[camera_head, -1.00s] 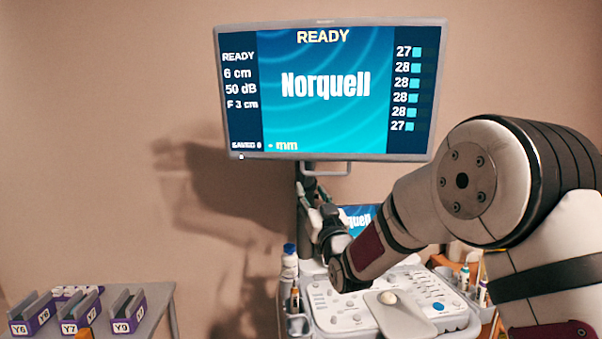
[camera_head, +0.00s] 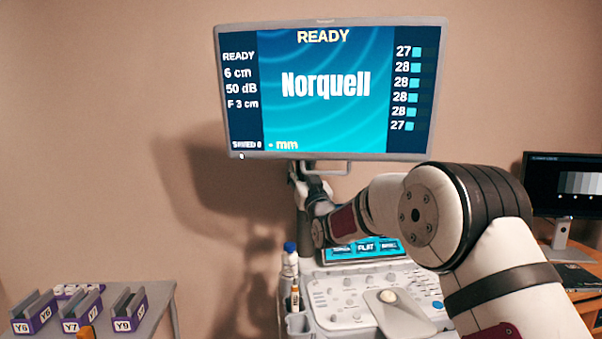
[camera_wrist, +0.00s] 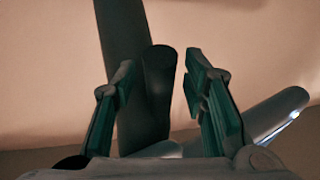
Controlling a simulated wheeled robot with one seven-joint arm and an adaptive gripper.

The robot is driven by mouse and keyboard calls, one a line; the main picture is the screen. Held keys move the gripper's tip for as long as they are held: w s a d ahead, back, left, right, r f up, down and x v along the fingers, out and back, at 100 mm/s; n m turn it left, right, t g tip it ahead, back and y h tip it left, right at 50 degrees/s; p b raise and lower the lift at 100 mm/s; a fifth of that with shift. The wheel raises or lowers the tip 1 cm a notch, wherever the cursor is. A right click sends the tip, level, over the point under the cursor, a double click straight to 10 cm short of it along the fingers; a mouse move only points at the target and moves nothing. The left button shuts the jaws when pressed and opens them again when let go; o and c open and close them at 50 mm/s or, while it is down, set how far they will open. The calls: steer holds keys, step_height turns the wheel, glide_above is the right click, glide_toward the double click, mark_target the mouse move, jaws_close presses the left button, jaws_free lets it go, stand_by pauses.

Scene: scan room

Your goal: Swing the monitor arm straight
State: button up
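The monitor (camera_head: 325,157) shows a "Norquell" READY screen and hangs above the scan cart. My gripper (camera_head: 303,172) is just under the monitor, by the post and the handle's left end, partly hidden. In the wrist view my gripper (camera_wrist: 158,68) is open, its green-padded fingers on either side of a dark round bar (camera_wrist: 159,90) with visible gaps. A lighter tube (camera_wrist: 275,115) crosses behind the right finger.
The cart's control panel (camera_head: 350,300) and small lit touchscreen (camera_head: 345,252) lie below my arm. Bottles (camera_head: 290,263) stand at its left edge. Labelled purple-fronted holders (camera_head: 83,321) sit on a table at left. A desk with another display (camera_head: 562,180) is at right.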

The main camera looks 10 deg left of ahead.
steer(key=shift+c, duration=0.4)
jaws_close()
steer(key=w+d+b, duration=0.3)
steer(key=d+b, duration=0.4)
steer(key=d, duration=0.4)
steer(key=shift+w, duration=0.1)
steer(key=shift+o, duration=0.4)
jaws_free()
steer(key=shift+a, duration=0.1)
